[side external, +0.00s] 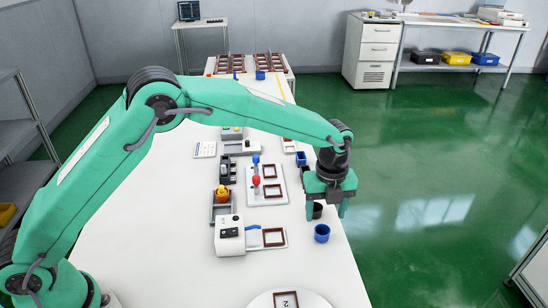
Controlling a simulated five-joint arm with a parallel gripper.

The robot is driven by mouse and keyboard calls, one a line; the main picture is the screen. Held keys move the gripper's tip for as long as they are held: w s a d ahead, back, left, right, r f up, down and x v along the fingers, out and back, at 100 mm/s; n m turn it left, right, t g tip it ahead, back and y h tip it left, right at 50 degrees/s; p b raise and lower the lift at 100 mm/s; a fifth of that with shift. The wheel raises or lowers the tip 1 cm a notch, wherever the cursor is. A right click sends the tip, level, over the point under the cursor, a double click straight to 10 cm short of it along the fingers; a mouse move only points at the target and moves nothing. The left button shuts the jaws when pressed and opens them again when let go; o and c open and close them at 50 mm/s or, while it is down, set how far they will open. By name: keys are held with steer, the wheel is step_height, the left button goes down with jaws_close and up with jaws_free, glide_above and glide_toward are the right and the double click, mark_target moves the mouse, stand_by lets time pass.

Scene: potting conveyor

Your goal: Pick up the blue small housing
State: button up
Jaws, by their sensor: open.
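A small blue round cup (321,235), which looks like the blue small housing, stands upright near the right edge of the white table. My gripper (326,209) points down just behind the blue cup in the picture, with its fingers apart. A dark cup (317,212) shows beneath my gripper, partly hidden by it. I cannot tell whether this dark cup lies between the fingers. My gripper appears apart from the blue cup.
A white device (229,235) and a brown square frame (273,237) are left of the cup. A fixture with blue and red knobs (266,183) stands behind. A white round plate (260,302) is in front. The table's right edge is close by.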

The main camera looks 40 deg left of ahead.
mark_target(323, 228)
steer(key=shift+f, duration=0.5)
steer(key=shift+s+f, duration=0.15)
steer(key=shift+f, duration=1.2)
steer(key=shift+s+f, duration=0.1)
steer(key=shift+f, duration=1.2)
steer(key=c, duration=1)
steer(key=shift+c, duration=0.2)
steer(key=shift+r, duration=0.2)
